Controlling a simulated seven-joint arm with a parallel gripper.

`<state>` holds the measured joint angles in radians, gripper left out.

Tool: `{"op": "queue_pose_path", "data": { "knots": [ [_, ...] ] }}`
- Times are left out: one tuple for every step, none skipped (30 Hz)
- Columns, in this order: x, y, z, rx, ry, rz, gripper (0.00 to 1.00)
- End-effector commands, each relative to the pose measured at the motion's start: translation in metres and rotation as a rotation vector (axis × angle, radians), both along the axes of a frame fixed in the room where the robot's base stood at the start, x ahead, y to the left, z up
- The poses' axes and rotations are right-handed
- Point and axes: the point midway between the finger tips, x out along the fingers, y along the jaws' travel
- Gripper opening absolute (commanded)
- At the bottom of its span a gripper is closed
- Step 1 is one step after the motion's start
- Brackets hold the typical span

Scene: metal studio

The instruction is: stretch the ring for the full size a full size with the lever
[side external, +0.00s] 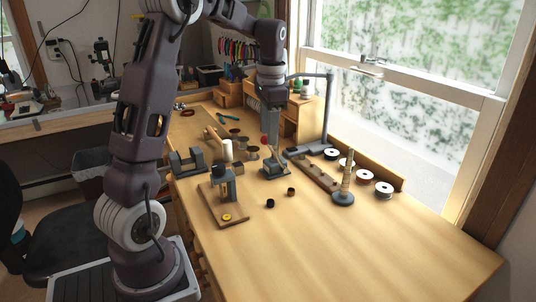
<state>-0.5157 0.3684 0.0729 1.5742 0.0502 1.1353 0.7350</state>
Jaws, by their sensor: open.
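A small dark lever tool (274,167) stands near the middle of the bench, with a red knob (265,140) at its upper left. My gripper (271,132) points down just above and beside this knob. It is open; the fingers are small here, and I cannot tell whether they touch the knob. A gold ring-like piece (227,217) lies at the front of a wooden board (231,206) that carries a dark upright device (224,184). Whether a ring sits on the lever tool is too small to tell.
Several spools (384,190) line the window side. A grey vise (188,162) is at the left edge. The bench's front right is clear.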

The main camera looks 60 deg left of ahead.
Motion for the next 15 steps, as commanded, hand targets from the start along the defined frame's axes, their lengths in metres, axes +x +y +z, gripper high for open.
{"op": "queue_pose_path", "data": {
  "knots": [
    [0.0, 0.0, -0.007, -0.002, 0.002, 0.0, 0.44],
    [0.0, 0.0, -0.011, -0.002, 0.002, 0.0, 0.44],
    [0.0, 0.0, -0.016, -0.001, 0.001, 0.0, 0.44],
    [0.0, 0.001, -0.021, -0.002, 0.001, 0.0, 0.44],
    [0.0, 0.001, -0.026, -0.002, 0.001, 0.0, 0.44],
    [0.0, 0.002, -0.034, -0.002, 0.002, 0.0, 0.44],
    [0.0, 0.002, -0.041, -0.002, 0.002, 0.001, 0.44],
    [0.0, 0.003, -0.046, -0.003, 0.002, 0.001, 0.44],
    [0.0, 0.004, -0.054, -0.002, 0.002, 0.001, 0.44],
    [0.0, 0.004, -0.059, -0.002, 0.001, 0.001, 0.44],
    [0.0, 0.005, -0.064, -0.002, 0.002, 0.001, 0.44],
    [0.001, 0.005, -0.069, -0.001, 0.0, 0.001, 0.44],
    [0.001, 0.006, -0.072, -0.001, 0.0, 0.001, 0.44],
    [0.001, 0.006, -0.075, 0.0, -0.001, 0.001, 0.44],
    [0.001, 0.006, -0.077, 0.0, -0.001, 0.001, 0.44]
  ]
}}
